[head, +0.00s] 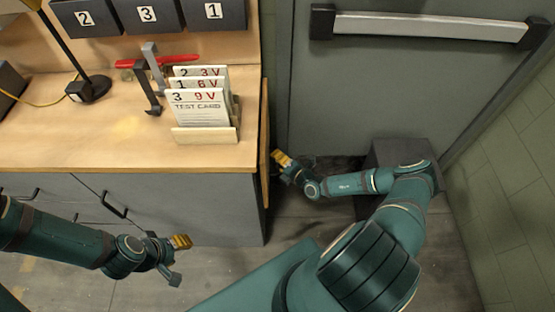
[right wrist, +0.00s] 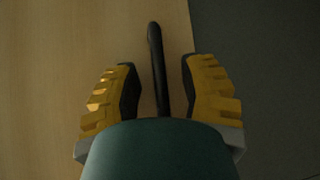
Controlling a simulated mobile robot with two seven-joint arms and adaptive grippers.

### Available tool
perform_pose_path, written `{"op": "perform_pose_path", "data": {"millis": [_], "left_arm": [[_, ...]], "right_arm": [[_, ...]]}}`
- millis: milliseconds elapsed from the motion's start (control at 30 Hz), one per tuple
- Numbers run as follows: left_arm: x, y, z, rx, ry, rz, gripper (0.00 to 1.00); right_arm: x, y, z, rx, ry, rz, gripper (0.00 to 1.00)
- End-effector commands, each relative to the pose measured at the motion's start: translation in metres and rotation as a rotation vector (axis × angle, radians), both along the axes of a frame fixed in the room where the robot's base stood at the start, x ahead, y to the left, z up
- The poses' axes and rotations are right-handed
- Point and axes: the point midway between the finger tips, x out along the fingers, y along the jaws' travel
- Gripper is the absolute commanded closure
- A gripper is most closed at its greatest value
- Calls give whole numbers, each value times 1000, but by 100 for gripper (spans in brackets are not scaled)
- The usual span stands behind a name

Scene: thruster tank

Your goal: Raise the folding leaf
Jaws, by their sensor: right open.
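The folding leaf (head: 264,140) is a wooden panel hanging down at the right end of the workbench, seen nearly edge-on in the head view. In the right wrist view its wooden face (right wrist: 50,80) fills the left and middle. A dark bar-like handle (right wrist: 156,55) stands out from it. My right gripper (head: 281,160) is beside the leaf's outer side. Its yellow fingers are apart, one on each side of the handle, with gaps showing. My left gripper (head: 180,260) is in front of the cabinet, fingers apart and empty.
The workbench top (head: 60,140) holds a rack of test cards (head: 203,105), dark and grey clamps (head: 148,85), a red tool (head: 165,61) and a lamp (head: 88,88). A grey door (head: 380,90) with a push bar (head: 430,26) stands behind. A dark box (head: 398,150) is behind my right arm.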

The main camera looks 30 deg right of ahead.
Motion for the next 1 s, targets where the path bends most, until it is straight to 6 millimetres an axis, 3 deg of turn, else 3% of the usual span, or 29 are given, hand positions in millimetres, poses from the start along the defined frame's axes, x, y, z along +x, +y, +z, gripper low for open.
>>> {"op": "perform_pose_path", "data": {"millis": [67, 167, 200, 667, 1000], "left_arm": [[0, 0, 0, 0, 0, 0, 53], [0, 0, 0, 0, 0, 0, 53], [0, 0, 0, 0, 0, 0, 53], [-1, 0, 4, 0, 1, 0, 53], [-7, -1, 44, -4, 18, -4, 53]], "right_arm": [[0, 0, 0, 0, 0, 0, 60], [0, 0, 0, 0, 0, 0, 95], [0, 0, 0, 0, 0, 0, 100], [-1, -2, 2, -9, 5, 0, 100], [-15, -36, 17, -121, 72, -4, 100]]}}
